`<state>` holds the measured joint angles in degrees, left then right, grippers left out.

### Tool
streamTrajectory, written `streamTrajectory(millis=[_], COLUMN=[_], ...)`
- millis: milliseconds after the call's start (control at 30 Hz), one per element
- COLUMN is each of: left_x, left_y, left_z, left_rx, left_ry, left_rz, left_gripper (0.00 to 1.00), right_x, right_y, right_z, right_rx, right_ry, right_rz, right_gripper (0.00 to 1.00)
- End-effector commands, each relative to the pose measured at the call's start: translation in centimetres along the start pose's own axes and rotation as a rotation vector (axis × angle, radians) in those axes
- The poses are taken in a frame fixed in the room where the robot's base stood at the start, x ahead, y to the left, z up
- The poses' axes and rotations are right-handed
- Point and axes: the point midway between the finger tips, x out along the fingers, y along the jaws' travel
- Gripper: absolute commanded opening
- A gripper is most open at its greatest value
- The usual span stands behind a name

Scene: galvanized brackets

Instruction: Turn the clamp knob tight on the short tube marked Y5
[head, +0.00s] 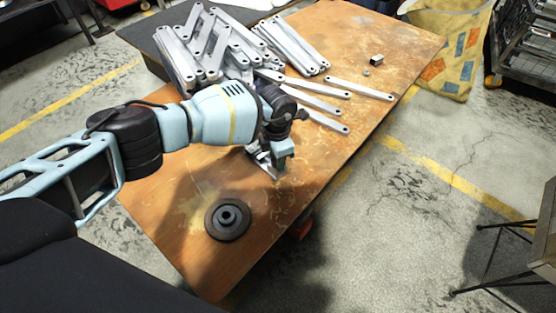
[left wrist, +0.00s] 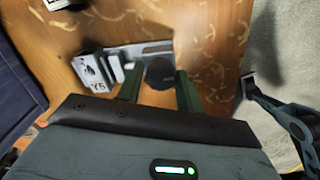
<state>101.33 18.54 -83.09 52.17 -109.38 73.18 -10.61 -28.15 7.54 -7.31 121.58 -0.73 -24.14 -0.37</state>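My left gripper (head: 283,158) reaches down over the middle of the wooden table, at a small clamp fixture (head: 264,160) that it partly hides. In the left wrist view, the two green fingers of this gripper (left wrist: 160,82) stand on either side of a dark round clamp knob (left wrist: 160,71). The knob fills the gap between the fingertips, and they look closed on it. A light metal tube or block marked Y5 (left wrist: 97,84) is just left of the fingers. My right gripper does not show in the head view.
The wooden table (head: 370,45) carries a heap of galvanized bars (head: 210,45) at the back, with several loose ones beside it. A black disc with a raised hub (head: 228,219) lies near the front. A yellow patterned bag (head: 450,50) stands beyond the right edge.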

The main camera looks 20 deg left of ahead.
Motion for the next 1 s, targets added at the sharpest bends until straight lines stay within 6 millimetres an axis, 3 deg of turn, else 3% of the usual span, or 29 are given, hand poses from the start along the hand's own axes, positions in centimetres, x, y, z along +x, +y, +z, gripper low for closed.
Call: streamTrajectory(millis=[67,567,1000], left_x=[-0.1,-0.4,-4.8], left_y=[0.0,-0.1,0.0], left_z=[0.0,0.1,0.1], left_rx=[-0.005,-0.009,-0.009], left_ry=[-0.001,-0.002,-0.003], left_rz=[0.000,0.000,0.001], left_gripper=[0.47,0.47,0.47], right_x=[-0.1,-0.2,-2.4], right_y=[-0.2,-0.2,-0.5], right_z=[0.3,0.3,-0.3], right_rx=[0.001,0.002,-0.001], right_ry=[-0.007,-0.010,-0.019], right_rz=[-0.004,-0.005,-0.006], right_gripper=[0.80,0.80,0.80])
